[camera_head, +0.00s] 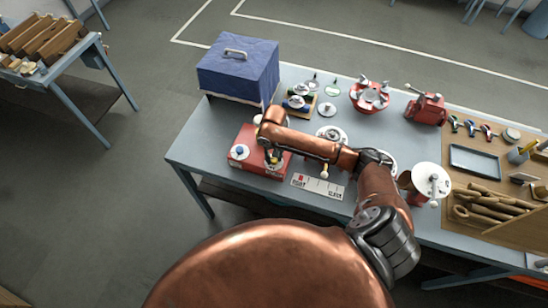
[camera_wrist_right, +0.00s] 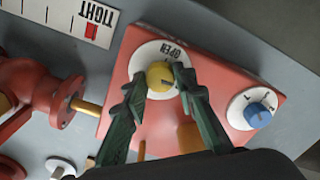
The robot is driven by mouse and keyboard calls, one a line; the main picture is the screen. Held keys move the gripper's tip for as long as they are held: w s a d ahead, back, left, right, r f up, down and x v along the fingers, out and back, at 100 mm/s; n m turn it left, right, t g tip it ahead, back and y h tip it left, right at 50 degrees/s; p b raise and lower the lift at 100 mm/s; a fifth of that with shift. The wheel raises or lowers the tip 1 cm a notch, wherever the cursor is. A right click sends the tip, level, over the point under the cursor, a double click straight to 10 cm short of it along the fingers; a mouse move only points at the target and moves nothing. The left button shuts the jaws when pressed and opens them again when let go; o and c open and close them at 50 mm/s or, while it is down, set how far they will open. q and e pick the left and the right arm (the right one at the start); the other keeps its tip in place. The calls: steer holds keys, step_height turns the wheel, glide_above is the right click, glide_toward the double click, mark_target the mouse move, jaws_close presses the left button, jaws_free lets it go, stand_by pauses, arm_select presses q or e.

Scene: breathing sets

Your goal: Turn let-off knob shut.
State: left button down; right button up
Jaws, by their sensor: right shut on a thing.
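A red box (camera_head: 247,137) sits near the left front of the table; it fills the middle of the right wrist view (camera_wrist_right: 190,40). On it is a yellow knob (camera_wrist_right: 160,74) over a white dial (camera_wrist_right: 143,60) marked OPEN. My right gripper (camera_wrist_right: 162,84) has its green fingers on both sides of the yellow knob, shut on it. A blue knob (camera_wrist_right: 257,115) on a second white dial is to the right. My left gripper is not in view.
A blue covered case (camera_head: 237,66) stands behind the box. A strip marked TIGHT (camera_head: 317,186) lies at the table's front. Red pipework (camera_wrist_right: 62,105) is close beside the box. A wooden board (camera_head: 470,180) with tools is at right.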

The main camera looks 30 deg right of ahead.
mark_target(274, 159)
steer(key=shift+w+r+m, duration=0.1)
steer(key=shift+m, duration=0.5)
steer(key=o, duration=1.2)
steer(key=shift+c, duration=0.2)
step_height(274, 159, up, 12)
